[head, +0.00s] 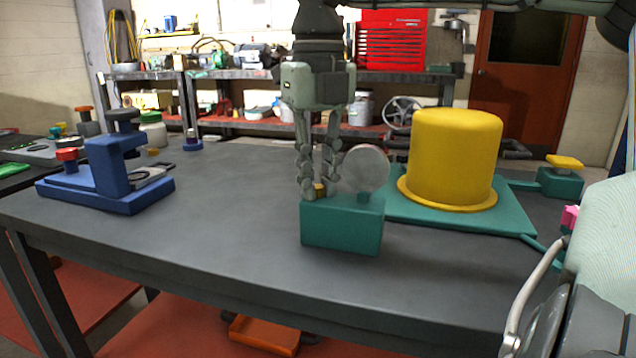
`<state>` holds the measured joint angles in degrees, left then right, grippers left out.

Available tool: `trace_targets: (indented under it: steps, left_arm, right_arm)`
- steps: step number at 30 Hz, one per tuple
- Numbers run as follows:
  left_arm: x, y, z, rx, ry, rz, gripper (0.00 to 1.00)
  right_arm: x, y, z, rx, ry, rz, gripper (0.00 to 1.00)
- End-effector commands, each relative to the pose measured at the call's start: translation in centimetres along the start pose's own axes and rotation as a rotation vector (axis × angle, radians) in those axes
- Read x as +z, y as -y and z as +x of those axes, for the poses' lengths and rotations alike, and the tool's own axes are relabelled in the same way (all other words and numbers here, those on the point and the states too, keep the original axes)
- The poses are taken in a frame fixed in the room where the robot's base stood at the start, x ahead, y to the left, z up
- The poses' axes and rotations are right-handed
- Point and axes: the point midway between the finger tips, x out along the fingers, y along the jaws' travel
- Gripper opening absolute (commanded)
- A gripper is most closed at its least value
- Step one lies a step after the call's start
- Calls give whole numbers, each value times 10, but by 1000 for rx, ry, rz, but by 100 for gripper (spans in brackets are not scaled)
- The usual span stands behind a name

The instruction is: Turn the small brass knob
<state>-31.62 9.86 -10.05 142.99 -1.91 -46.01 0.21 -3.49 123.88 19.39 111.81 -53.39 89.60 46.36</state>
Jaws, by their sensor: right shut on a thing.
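A teal box (341,224) stands near the front of the grey table. The small brass knob (320,190) sits on its top, toward the left end. My right gripper (320,187) points straight down from above, with its two fingers on either side of the knob. It is shut on the knob, and the fingers hide part of it. My left gripper is not in view.
A large yellow cylinder (452,158) stands on a teal base (515,221) right of the box, with a yellow-topped teal block (562,182) beyond. A blue device (113,175) stands at the left. The table (215,220) between is clear.

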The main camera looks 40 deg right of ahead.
Motion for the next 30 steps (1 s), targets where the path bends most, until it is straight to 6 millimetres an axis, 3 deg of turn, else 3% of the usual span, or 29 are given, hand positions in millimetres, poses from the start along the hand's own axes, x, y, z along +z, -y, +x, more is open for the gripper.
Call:
trace_targets:
  steps: [1, 12, 16, 23, 24, 30]
  left_arm:
    - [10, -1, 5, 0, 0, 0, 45]
    - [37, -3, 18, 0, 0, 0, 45]
    - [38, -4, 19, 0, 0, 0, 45]
    - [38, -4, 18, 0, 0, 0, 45]
    - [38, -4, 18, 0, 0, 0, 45]
    - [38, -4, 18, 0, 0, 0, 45]
  right_arm:
    - [-1, 1, 10, -7, -7, 108, 0]
    - [-1, 0, 9, -9, -5, 910, 0]
    - [-2, -1, 8, -8, -11, 1032, 0]
    - [-2, -1, 7, -7, -15, 1042, 0]
    - [-2, -1, 8, -7, -15, 1041, 21]
    - [-2, -1, 7, -8, -15, 1039, 46]
